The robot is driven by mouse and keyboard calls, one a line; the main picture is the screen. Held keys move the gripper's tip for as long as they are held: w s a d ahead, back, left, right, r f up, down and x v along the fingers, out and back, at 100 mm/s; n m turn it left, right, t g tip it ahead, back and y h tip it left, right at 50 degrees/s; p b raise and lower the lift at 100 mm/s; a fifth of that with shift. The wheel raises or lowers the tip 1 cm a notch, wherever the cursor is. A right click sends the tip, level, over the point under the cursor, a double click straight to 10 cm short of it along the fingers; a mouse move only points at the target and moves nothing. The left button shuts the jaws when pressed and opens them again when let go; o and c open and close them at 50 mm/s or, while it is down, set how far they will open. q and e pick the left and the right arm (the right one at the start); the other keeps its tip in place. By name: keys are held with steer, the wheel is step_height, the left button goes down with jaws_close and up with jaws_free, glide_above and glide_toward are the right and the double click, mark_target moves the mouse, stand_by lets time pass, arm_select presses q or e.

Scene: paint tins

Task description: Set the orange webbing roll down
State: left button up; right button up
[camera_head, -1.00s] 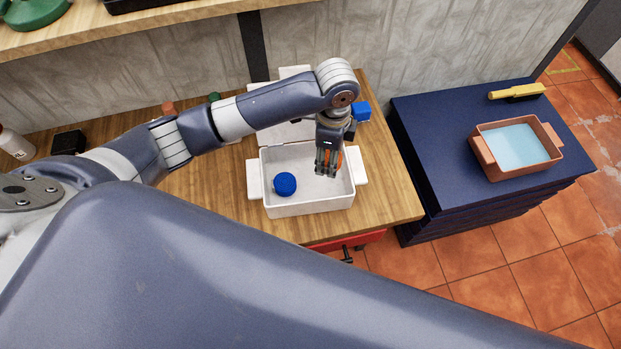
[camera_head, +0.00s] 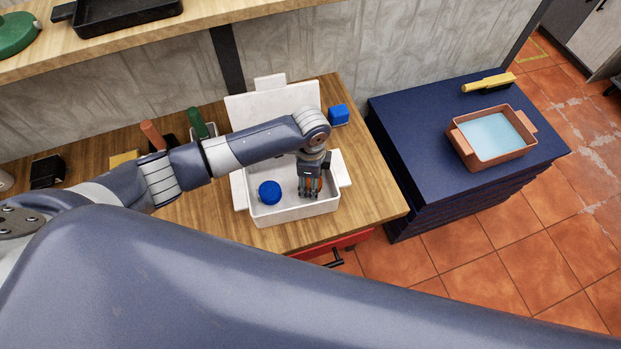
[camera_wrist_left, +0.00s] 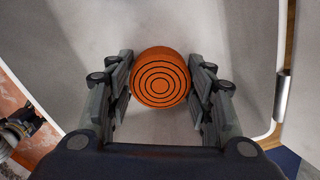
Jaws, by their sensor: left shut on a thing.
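The orange webbing roll (camera_wrist_left: 160,78) shows in the left wrist view as an orange disc with dark concentric rings. My left gripper (camera_wrist_left: 160,85) is shut on it, with a finger on each side. In the head view my left gripper (camera_head: 310,188) points down inside the white box (camera_head: 295,213), in its right half. Only a little orange shows between the fingers there. I cannot tell whether the roll touches the box floor. A blue roll (camera_head: 269,192) lies in the left half of the box. My right gripper is not in view.
The box's white lid (camera_head: 265,108) stands open behind it. A blue cube (camera_head: 339,115) sits on the wooden bench (camera_head: 375,190) right of the lid. A navy cabinet (camera_head: 420,150) at right holds a terracotta tray (camera_head: 493,160) and a yellow-handled brush (camera_head: 488,84).

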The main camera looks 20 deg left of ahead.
arm_select(q)
steer(key=o, duration=1.2)
steer(key=shift+f, duration=0.1)
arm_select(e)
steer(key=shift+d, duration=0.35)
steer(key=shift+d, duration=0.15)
arm_select(q)
step_height(320, 180, up, 12)
steer(key=shift+r+b, duration=0.15)
steer(key=shift+b, duration=0.2)
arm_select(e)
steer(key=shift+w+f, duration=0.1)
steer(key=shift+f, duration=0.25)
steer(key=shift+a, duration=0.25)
